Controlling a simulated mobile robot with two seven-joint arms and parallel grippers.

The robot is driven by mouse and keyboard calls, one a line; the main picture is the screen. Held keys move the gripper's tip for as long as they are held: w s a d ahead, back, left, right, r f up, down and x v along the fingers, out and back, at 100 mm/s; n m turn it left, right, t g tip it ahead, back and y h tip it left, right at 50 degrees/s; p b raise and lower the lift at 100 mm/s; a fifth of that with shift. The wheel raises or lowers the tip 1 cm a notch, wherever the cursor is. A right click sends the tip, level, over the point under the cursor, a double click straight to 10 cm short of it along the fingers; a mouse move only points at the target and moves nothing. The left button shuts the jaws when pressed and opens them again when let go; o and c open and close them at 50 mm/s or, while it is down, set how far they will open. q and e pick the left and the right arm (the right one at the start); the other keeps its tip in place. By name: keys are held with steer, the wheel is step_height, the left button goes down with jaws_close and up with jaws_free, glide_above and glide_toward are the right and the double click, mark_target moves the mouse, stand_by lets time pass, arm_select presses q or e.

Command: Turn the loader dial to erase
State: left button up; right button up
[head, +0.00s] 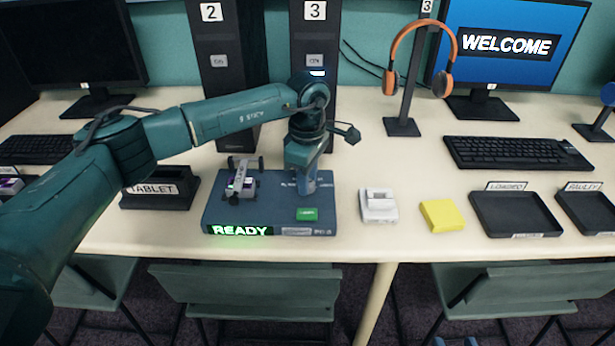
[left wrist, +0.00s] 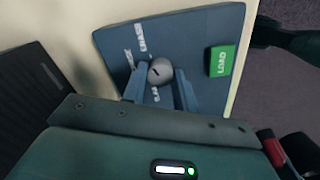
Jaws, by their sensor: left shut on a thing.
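The loader (head: 340,205) is a flat blue box on the table with a lit green READY display (head: 240,230) and a green button (head: 307,214). My left gripper (head: 306,184) reaches down onto its top and hides the dial in the head view. In the left wrist view the round grey dial (left wrist: 160,71) sits between the two fingers, which are shut on it. A dark line marks its face. My right gripper is not in view.
A clamp-like fixture (head: 243,182) with a purple part stands on the loader's left side. A white device (head: 379,206), yellow block (head: 442,215) and dark trays (head: 515,213) lie to the right. Towers (head: 228,60) stand behind.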

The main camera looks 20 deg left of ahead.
arm_select(q)
steer(key=o, duration=1)
steer(key=shift+c, duration=0.2)
